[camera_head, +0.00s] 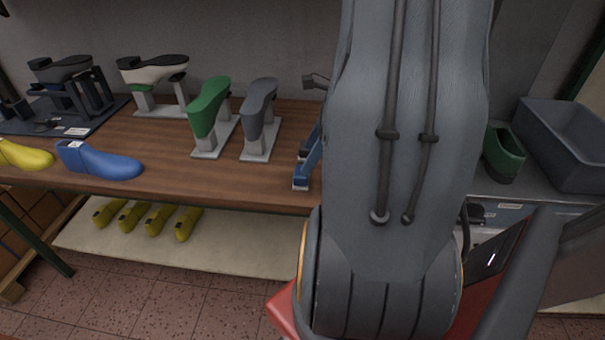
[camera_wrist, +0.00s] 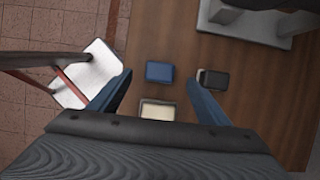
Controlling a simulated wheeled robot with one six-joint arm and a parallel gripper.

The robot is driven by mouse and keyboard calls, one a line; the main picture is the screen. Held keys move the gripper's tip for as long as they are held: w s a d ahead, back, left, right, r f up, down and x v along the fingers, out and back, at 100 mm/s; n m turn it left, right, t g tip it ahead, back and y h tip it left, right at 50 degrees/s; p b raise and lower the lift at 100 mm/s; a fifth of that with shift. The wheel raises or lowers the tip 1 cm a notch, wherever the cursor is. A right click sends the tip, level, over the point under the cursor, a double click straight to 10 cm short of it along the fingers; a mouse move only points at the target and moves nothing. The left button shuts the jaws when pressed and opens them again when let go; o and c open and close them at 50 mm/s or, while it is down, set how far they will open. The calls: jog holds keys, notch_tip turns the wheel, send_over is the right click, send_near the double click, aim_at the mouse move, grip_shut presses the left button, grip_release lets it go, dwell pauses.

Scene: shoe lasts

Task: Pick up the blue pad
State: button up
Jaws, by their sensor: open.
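The blue pad (camera_wrist: 159,72) is a small rectangular block lying flat on the brown wooden tabletop in the wrist view. My gripper (camera_wrist: 159,78) is open, with one dark blue finger to each side of the pad in the picture. The pad appears between the fingertips, and no contact shows. How high the fingertips are above it I cannot tell. In the head view my arm covers the middle and hides the pads; a blue part of my gripper (camera_head: 309,160) shows at the arm's left edge, over the table.
In the wrist view a black pad (camera_wrist: 213,80) lies close by the right finger and a cream pad (camera_wrist: 158,112) lies below the blue one. A grey stand (camera_wrist: 245,22) is at the upper right. The table's edge is to the left. A blue last (camera_head: 100,161) lies farther left.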

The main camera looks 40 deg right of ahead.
aim_at(301, 177)
jog(key=shift+x, duration=3.8)
jog(key=shift+s+d+f, duration=0.1)
jog(key=shift+c, duration=0.4)
jog(key=c, duration=1.1)
